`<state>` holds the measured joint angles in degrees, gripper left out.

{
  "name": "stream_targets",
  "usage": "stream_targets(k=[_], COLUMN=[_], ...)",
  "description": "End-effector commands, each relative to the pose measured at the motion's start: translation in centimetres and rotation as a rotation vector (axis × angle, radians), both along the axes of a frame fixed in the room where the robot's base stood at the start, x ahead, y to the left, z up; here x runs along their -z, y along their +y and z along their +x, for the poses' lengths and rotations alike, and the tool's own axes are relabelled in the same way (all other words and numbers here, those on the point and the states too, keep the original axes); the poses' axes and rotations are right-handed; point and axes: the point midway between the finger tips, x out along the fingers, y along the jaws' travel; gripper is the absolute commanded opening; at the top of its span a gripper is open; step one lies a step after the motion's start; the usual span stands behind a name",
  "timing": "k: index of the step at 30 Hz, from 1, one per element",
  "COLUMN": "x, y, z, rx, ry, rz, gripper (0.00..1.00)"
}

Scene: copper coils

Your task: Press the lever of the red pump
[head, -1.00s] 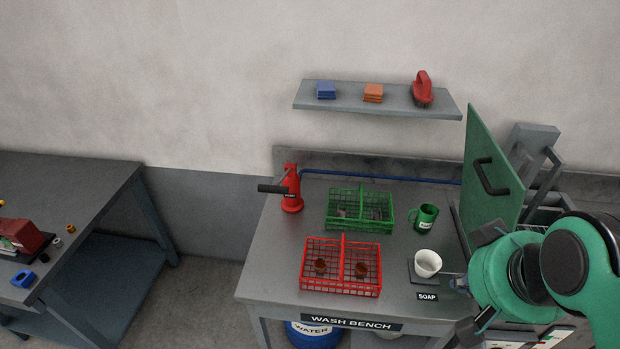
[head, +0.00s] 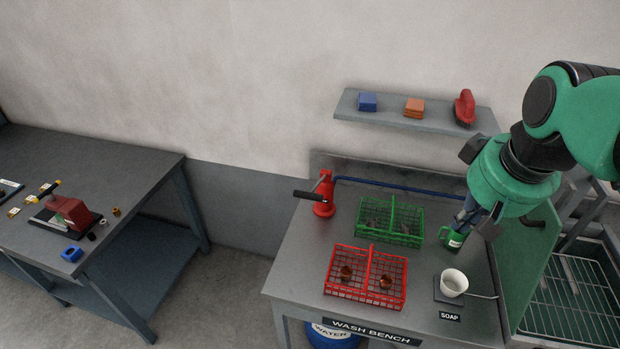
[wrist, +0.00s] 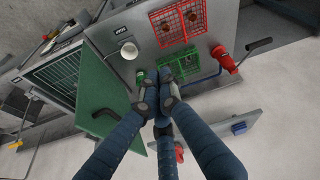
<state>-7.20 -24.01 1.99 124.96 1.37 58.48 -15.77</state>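The red pump (head: 324,197) stands upright at the back left corner of the wash bench. Its dark lever (head: 308,195) sticks out to the left near the top. In the wrist view the pump (wrist: 222,58) is at the upper right, with its lever (wrist: 256,46) pointing right. My gripper (head: 460,222) hangs over the back right of the bench, by the green mug and well to the right of the pump. In the wrist view its blue fingers (wrist: 160,92) come together at the tips, with nothing seen held.
A green basket (head: 360,230) stands between my gripper and the pump. A red basket (head: 328,290) is in front. The green mug (head: 449,241) and white cup (head: 453,284) are at the right. A shelf (head: 350,115) overhangs the back. A green panel (head: 535,265) stands at the right.

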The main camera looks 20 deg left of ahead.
Motion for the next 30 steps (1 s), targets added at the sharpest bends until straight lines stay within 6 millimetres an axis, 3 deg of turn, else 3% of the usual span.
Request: stream_targets(k=[15, 30], x=[-3.2, -3.5], y=[6.1, 13.3], z=[8.7, 16.2], rx=[-0.265, -0.526], ry=[0.103, 0.196], rz=[-0.051, -0.089], gripper=[0.00, 0.00])
